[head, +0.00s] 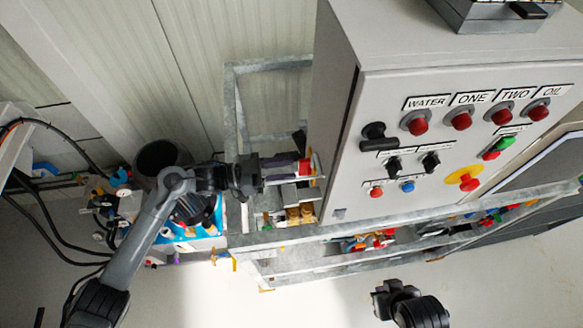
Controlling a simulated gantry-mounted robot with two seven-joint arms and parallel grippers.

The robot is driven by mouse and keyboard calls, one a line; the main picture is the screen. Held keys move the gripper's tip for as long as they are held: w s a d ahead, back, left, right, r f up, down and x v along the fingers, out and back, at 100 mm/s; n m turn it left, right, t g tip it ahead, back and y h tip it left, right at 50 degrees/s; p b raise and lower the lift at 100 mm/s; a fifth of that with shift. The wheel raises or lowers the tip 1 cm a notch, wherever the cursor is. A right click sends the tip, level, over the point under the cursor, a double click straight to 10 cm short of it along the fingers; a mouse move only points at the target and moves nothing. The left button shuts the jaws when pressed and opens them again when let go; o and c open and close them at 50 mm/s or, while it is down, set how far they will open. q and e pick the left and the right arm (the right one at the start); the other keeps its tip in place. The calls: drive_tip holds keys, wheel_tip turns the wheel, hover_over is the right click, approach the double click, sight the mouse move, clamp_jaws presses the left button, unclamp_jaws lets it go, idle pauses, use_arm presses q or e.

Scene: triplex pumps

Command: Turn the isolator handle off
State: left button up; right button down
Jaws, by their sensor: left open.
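A grey control cabinet (348,190) stands right of centre. A small red and yellow part (313,163) sticks out from its left side, seen nearly edge-on. A black handle (377,137) sits at the left of its front panel. I cannot tell for certain which is the isolator handle. My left gripper (290,170) comes in from the left and is open, its fingers pointing at the red and yellow part. Contact cannot be made out. My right gripper (392,296) is low in the picture, below the cabinet, with its fingers unclear.
The panel carries several red lamps (460,121), black switches (431,161) and a red button on a yellow disc (464,179). A grey metal frame (300,248) runs below and left of the cabinet. Cluttered coloured items lie beneath. The pale floor (310,305) in front is clear.

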use_arm(q)
drive_tip(key=s+a+b, duration=0.1)
drive_tip(key=a, duration=0.7)
drive_tip(key=shift+s+a, duration=0.2)
drive_tip(key=shift+s, duration=0.1)
